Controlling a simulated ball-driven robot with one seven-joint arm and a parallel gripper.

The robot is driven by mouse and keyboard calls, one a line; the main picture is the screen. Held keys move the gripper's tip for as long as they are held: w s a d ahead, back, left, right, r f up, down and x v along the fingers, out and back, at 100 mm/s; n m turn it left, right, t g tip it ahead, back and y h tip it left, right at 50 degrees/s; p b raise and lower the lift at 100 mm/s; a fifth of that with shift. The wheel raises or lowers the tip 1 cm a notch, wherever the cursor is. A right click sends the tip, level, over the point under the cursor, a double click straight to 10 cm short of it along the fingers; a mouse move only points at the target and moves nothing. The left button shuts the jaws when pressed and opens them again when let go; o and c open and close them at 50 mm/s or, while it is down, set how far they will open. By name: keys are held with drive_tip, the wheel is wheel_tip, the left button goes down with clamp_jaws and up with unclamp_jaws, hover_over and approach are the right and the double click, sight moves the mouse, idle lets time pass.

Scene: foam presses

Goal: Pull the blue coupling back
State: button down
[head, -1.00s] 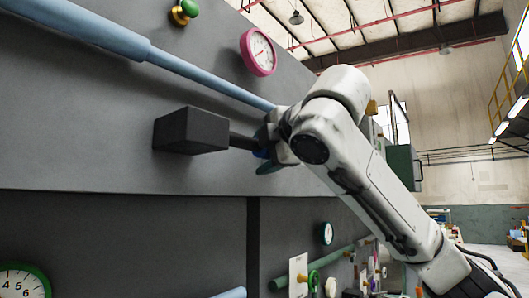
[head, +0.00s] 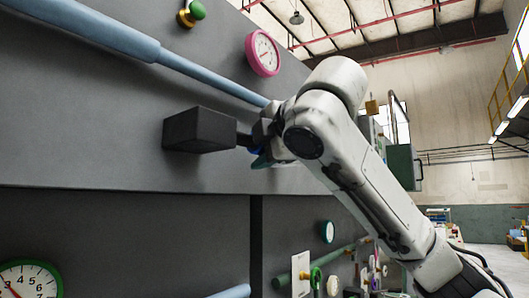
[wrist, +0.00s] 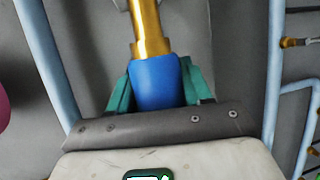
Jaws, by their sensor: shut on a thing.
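In the wrist view the blue coupling (wrist: 155,82) sits on the end of a brass pipe (wrist: 147,25). My gripper (wrist: 157,92) has its teal fingers on both sides of the coupling and is shut on it. In the head view my gripper (head: 262,156) is against the grey panel, just right of a dark block (head: 200,130). The coupling is mostly hidden there by my gripper and arm.
A pale blue pipe (head: 205,73) runs along the panel above the block. A pink-rimmed gauge (head: 263,54) and a green-topped brass valve (head: 191,13) sit above it. More pale pipes (wrist: 44,60) flank my gripper. Open floor lies at the far right.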

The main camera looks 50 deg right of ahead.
drive_tip(key=shift+a+f, duration=0.15)
drive_tip(key=shift+a, duration=0.65)
drive_tip(key=shift+d, duration=0.15)
drive_tip(key=c, duration=0.6)
unclamp_jaws()
drive_tip(key=shift+a, duration=0.25)
drive_tip(key=shift+d, duration=0.1)
drive_tip(key=b+v, duration=0.3)
drive_tip(key=v, duration=0.8)
drive_tip(key=shift+w, duration=0.1)
